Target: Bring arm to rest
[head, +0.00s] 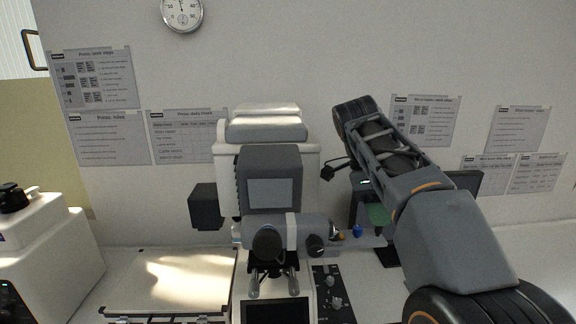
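My arm (445,235) rises from the lower right corner and leans up and left to a dark rounded joint (352,110). It stands in front of the wall and the bench's right part. A small dark part with a cable (335,170) shows just below that joint; I cannot tell whether it belongs to my wrist. I cannot make out my gripper's fingers anywhere, so whether it is open or shut, or holds anything, does not show.
A hardness tester (270,190) with a grey head and knobs stands mid-view, left of my arm. A white machine (45,250) stands at far left. A dark monitor (468,182) is partly behind my arm.

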